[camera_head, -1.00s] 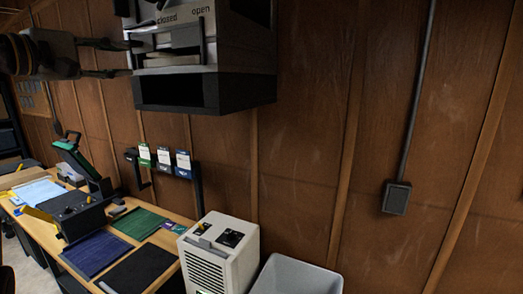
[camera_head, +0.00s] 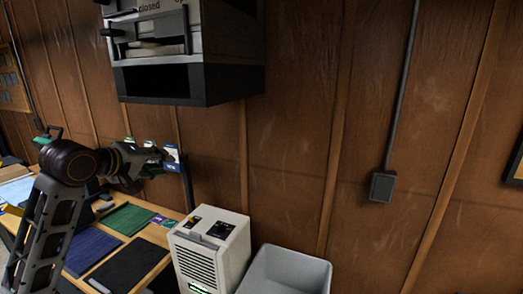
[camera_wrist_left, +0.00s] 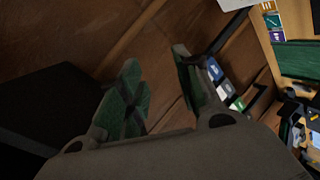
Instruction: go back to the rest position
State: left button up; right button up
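My left gripper (camera_head: 152,160) is at the left of the head view, in front of the wall and above the back of the desk, overlapping the hanging cards. In the left wrist view its two green-padded fingers (camera_wrist_left: 160,88) stand apart with nothing between them. My left arm hides part of the desk. My right gripper is in neither view.
A wall cabinet (camera_head: 228,84) hangs above. Colored cards (camera_head: 172,157) hang on a wall rack; they also show in the wrist view (camera_wrist_left: 223,90). The desk holds a green mat (camera_head: 129,219) and a blue mat (camera_head: 92,248). A white machine (camera_head: 212,252) and grey bin (camera_head: 290,270) stand right.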

pick_arm(q)
jog(key=s+d+f+m+g+y, duration=0.1)
jog(key=s+d+f+m, duration=0.15)
jog(key=f, duration=0.65)
jog(key=s+d+f+m+g, duration=0.1)
jog(key=s+f+g, duration=0.15)
jog(key=f, duration=0.65)
jog(key=s+d+f+m+g+y, duration=0.1)
jog(key=s+f+m, duration=0.15)
jog(key=f, duration=0.65)
jog(key=s+d+f+m+g+y, duration=0.1)
jog(key=s+f+m+g, duration=0.1)
jog(key=s+f, duration=0.8)
jog(key=s+d+f+m+g+y, duration=0.1)
jog(key=s+f+m+g, duration=0.15)
jog(key=s+f, duration=0.7)
jog(key=s+f+g+b, duration=0.1)
jog(key=s+f, duration=0.2)
jog(key=f, duration=1.4)
jog(key=s+f+g+b, duration=0.1)
jog(key=s+f, duration=0.2)
jog(key=f, duration=1.3)
jog(key=s+a+f, duration=0.2)
jog(key=s+f, duration=0.8)
jog(key=s, duration=0.1)
jog(key=s+a+f+b, duration=0.1)
jog(key=s+a+f, duration=0.1)
jog(key=s+f, duration=0.9)
jog(key=shift+a+g, duration=0.2)
jog(key=shift+g, duration=0.2)
